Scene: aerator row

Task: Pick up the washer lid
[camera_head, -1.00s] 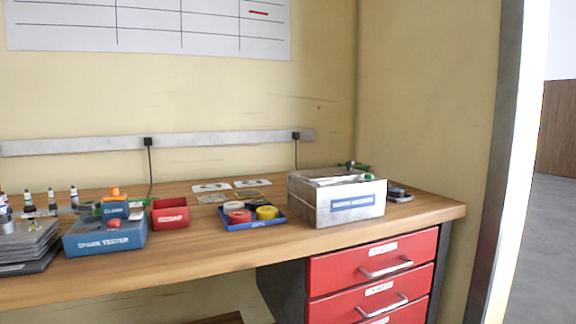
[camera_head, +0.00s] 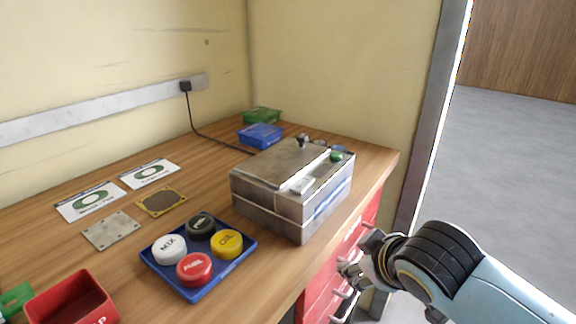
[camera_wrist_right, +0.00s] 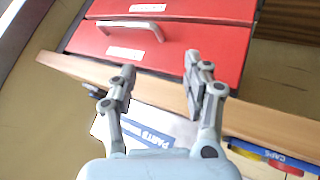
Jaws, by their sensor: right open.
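The parts washer (camera_head: 262,215) is a grey metal box near the right end of the bench. Its flat metal lid (camera_head: 275,162) lies on top and looks closed, with a small dark fitting at its back edge. In the right wrist view, part of the washer (camera_wrist_right: 108,128) with its blue and white label shows behind my gripper. My right gripper (camera_head: 357,254) is open and empty, in front of the bench edge, right of and lower than the washer. Its spread fingers (camera_wrist_right: 159,78) show red drawers beyond them. My left gripper is not in view.
A blue tray (camera_head: 196,292) with several coloured caps sits left of the washer. A red bin (camera_head: 70,298), cards and flat plates lie farther left. Blue (camera_head: 260,136) and green boxes stand behind the washer. Red drawers (camera_head: 322,290) are under the bench edge.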

